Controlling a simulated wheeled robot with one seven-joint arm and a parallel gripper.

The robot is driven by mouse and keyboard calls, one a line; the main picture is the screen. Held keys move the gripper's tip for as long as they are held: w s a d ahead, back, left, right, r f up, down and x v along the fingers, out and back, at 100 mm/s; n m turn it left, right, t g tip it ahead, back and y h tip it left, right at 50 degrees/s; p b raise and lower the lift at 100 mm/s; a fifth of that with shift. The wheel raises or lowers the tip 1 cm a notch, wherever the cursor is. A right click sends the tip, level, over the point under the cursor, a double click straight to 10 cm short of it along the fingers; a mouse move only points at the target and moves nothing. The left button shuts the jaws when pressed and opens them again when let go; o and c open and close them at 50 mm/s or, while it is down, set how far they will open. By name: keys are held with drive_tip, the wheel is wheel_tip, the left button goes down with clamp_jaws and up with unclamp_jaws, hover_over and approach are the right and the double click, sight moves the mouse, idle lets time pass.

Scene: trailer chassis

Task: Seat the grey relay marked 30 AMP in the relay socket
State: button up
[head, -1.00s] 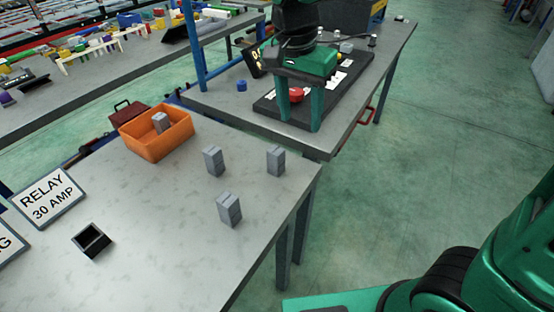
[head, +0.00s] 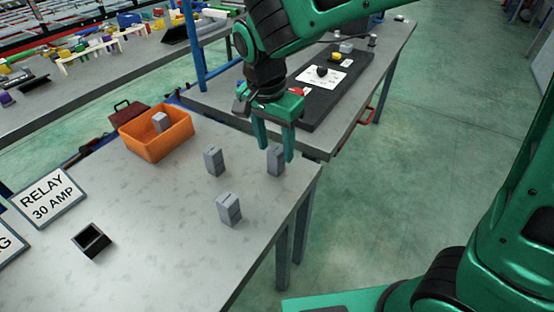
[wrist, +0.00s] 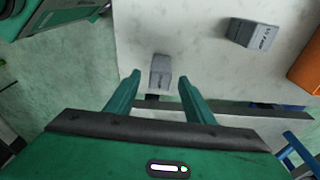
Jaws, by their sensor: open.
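Three grey relays stand on the near table: one at the right edge (head: 275,162), one at the middle back (head: 214,160) and one nearer the front (head: 228,209). Another grey relay (head: 160,122) is in the orange bin. No marking is readable in the head view. My gripper (head: 276,149) is open, fingers down, over the right-edge relay. In the wrist view, that relay (wrist: 160,71) shows between and just beyond the fingertips, apart from them. A second relay (wrist: 252,33) there carries small print, too blurred to read fully. The black square socket (head: 91,241) is at the front left.
A sign reading RELAY 30 AMP (head: 47,197) stands behind the socket, with part of another sign at the left edge. The orange bin (head: 156,142) is at the back. A second table with a dark board (head: 325,110) lies beyond. The tabletop's front middle is clear.

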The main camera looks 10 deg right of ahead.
drive_tip(key=shift+w+d+f, duration=0.1)
drive_tip(key=shift+f, duration=1.05)
drive_tip(key=c, duration=1.1)
drive_tip(key=shift+c, duration=0.2)
drive_tip(key=shift+r, duration=0.15)
